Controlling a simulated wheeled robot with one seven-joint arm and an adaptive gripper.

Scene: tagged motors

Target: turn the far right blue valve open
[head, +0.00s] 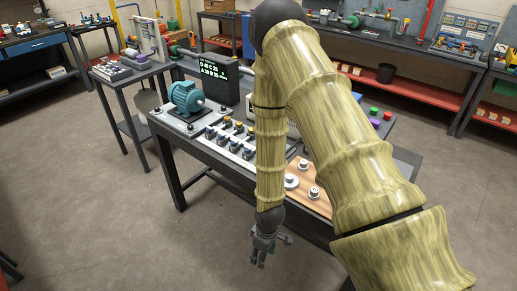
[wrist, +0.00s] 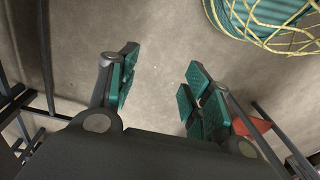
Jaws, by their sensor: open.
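My gripper (head: 262,255) hangs below my forearm in front of the near workbench, pointing down over the floor. In the wrist view my gripper (wrist: 160,88) is open, its teal-padded fingers wide apart with only bare floor between them. A pale panel (head: 222,147) on the near bench carries rows of small valve-like knobs, some yellow and some dark or bluish. My arm covers the ground to the right of this panel. I cannot tell which knob is the far right blue valve. My gripper is apart from all of them.
A teal motor (head: 186,97) and a black display (head: 220,78) stand on the near bench. A wooden board (head: 318,203) with round metal parts lies at its right. The floor at left is clear.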

